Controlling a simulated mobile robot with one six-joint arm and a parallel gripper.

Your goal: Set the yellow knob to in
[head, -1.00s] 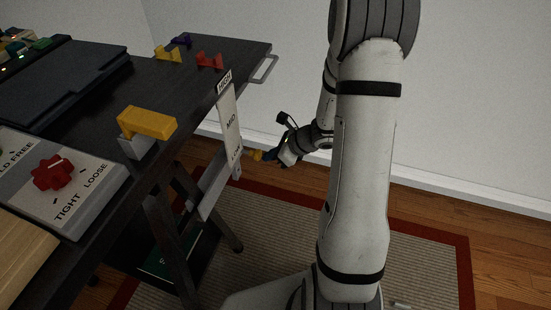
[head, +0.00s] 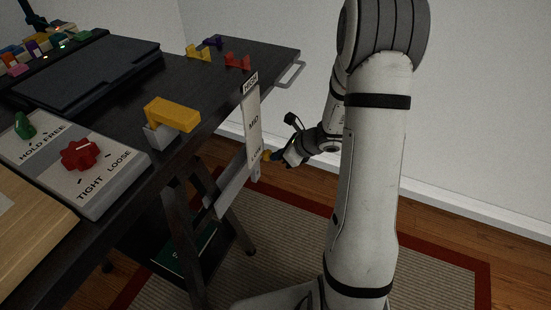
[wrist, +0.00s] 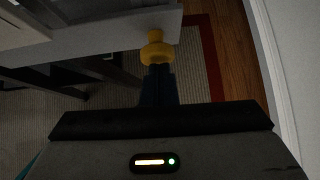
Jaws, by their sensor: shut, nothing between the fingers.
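The yellow knob (head: 266,155) sits on the end of the desk, beside the word LOW at the bottom of the white HIGH/MID/LOW strip (head: 253,120). In the wrist view the knob (wrist: 157,48) has a round, wide front and a narrower neck running toward the grey panel edge (wrist: 100,40). My gripper (head: 278,156) is shut and empty, with its dark fingertips (wrist: 158,72) right in front of the knob's face. I cannot tell whether they touch it. Part of the knob's face is hidden by the fingertips.
The dark desk (head: 110,115) carries a yellow-handled lever (head: 172,114), a red knob panel (head: 110,190) and small coloured hooks (head: 237,61). A metal bar handle (head: 290,75) juts from its far end. A white wall stands at the right, with rug (head: 430,240) below.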

